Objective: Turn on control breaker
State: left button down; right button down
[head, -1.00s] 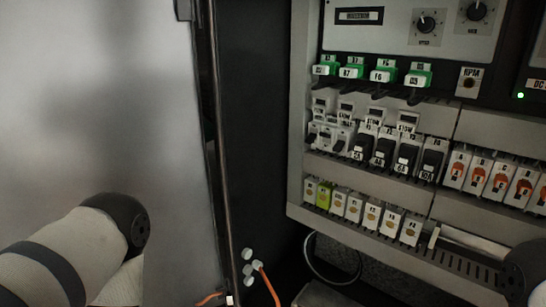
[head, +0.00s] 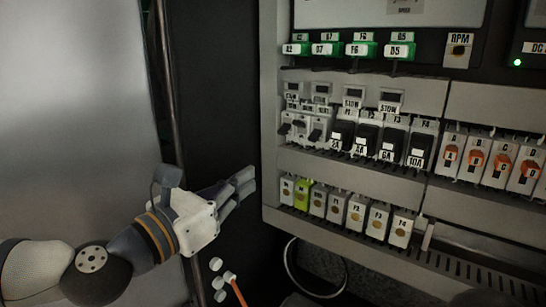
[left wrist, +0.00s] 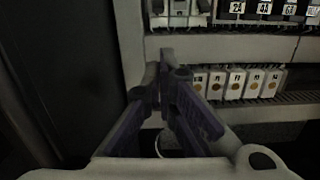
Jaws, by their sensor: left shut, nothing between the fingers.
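The panel's upper breaker row has white breakers with dark toggles (head: 299,127) at its left end. Beside them stand several black breakers (head: 367,140) labelled 2A, 4A, 6A and 10A. I cannot read which one is the control breaker. My left gripper (head: 246,182) is shut and empty, just left of the panel's edge, lower than the breaker row and apart from it. In the left wrist view its fingers (left wrist: 166,66) are together, pointing up below the white breakers (left wrist: 180,12). My right gripper is not in view.
Below the breakers runs a row of terminal blocks (head: 338,209), one of them green-yellow (head: 303,195). Green tagged parts (head: 359,49) and orange-marked units (head: 474,160) are nearby. A large pale door (head: 75,110) stands left, and an orange cable (head: 238,290) hangs below.

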pick_arm(q)
jog(key=shift+w+a+r+t, duration=0.2)
jog(key=shift+a+r+t, duration=0.1)
jog(key=shift+r, duration=0.35)
jog(key=f+x, duration=0.1)
jog(key=x, duration=0.9)
jog(key=shift+r+p, duration=0.35)
jog(key=shift+p, duration=0.1)
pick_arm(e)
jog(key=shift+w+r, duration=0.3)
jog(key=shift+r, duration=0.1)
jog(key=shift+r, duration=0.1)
pick_arm(q)
jog(key=shift+r+p, duration=0.35)
jog(key=shift+s+a+g+y, duration=0.1)
jog(key=shift+s+g+y, duration=0.05)
jog(key=shift+g+y, duration=0.2)
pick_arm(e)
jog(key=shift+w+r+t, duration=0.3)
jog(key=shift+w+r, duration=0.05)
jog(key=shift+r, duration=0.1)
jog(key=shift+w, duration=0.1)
